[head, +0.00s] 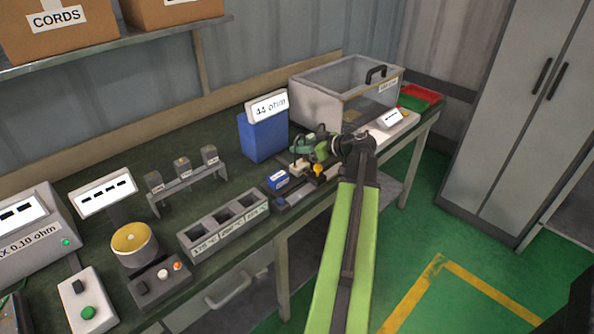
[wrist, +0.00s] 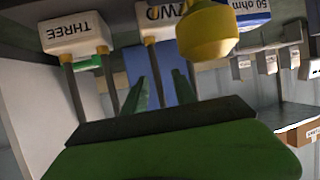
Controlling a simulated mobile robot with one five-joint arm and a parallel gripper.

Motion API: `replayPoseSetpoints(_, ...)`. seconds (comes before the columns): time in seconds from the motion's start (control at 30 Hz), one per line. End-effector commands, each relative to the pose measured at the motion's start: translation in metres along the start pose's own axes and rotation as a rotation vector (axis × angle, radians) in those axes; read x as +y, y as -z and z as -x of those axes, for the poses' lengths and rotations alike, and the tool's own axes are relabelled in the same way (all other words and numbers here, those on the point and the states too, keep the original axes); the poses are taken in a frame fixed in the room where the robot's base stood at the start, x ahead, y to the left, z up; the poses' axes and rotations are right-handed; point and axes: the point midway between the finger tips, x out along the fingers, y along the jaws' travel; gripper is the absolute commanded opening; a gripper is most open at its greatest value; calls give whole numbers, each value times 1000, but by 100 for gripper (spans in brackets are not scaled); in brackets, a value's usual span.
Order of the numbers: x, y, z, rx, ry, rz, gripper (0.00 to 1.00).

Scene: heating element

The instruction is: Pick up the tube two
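Tube two (wrist: 153,22) is a white block marked TWO with thin legs, seen upside down in the wrist view. A yellow rounded part (wrist: 207,33) covers some of its label; it also shows in the head view (head: 317,169). My gripper (wrist: 157,82) has two slim green fingers standing apart, with a leg of tube two seen between them. I cannot tell whether they touch it. In the head view my gripper (head: 303,150) is over the workbench, just above small parts in front of the blue 44 ohm block (head: 262,137).
A similar white block marked THREE (wrist: 77,34) is beside tube two. A small blue box (head: 277,180) lies near my gripper. A clear-sided case (head: 345,92) stands behind to the right. A three-hole block (head: 224,224) and a rack (head: 188,182) are to the left.

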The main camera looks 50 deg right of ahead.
Motion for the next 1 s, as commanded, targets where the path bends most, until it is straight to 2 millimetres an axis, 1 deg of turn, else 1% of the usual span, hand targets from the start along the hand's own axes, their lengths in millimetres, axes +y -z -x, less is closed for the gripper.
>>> replayPoseSetpoints(0.03,0,-3,-12,0,2,1,33)
replayPoseSetpoints(0.1,0,-2,-18,0,1,1,33)
replayPoseSetpoints(0.3,0,0,-18,0,0,0,33)
replayPoseSetpoints(0.5,0,0,-17,0,0,0,7)
replayPoseSetpoints(0.57,0,-1,-17,0,-1,0,0)
replayPoseSetpoints(1.0,1,-1,-17,0,-1,0,0)
